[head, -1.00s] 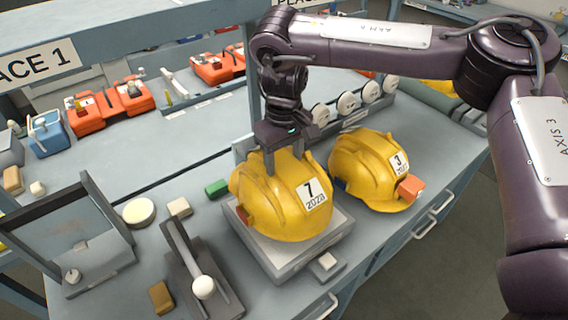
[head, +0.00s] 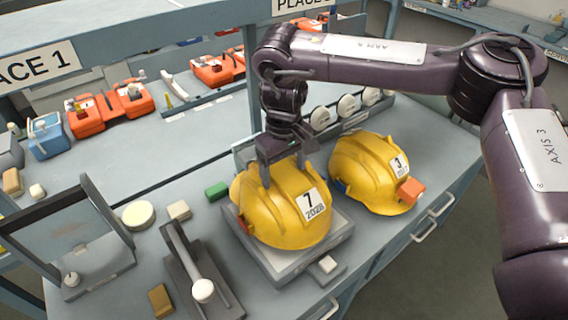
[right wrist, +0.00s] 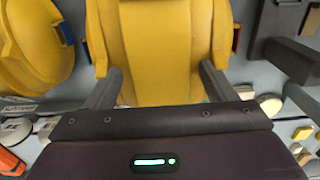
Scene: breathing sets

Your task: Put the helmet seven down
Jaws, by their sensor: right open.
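The yellow helmet seven (head: 286,213), with a white label reading 7, rests on a grey box-like stand (head: 284,262) on the bench. My right gripper (head: 282,170) is above the helmet's crown with its fingers apart. In the right wrist view the gripper (right wrist: 160,88) is open, with the yellow shell and raised ridge of helmet seven (right wrist: 165,45) between its fingers. Whether a finger touches the shell cannot be told. My left gripper is not in view.
Yellow helmet three (head: 372,172) sits close to the right. A lever device (head: 203,288), a framed panel (head: 75,235) and small blocks stand to the left. White round parts (head: 347,106) line a rack behind. Orange cases (head: 108,108) lie farther back.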

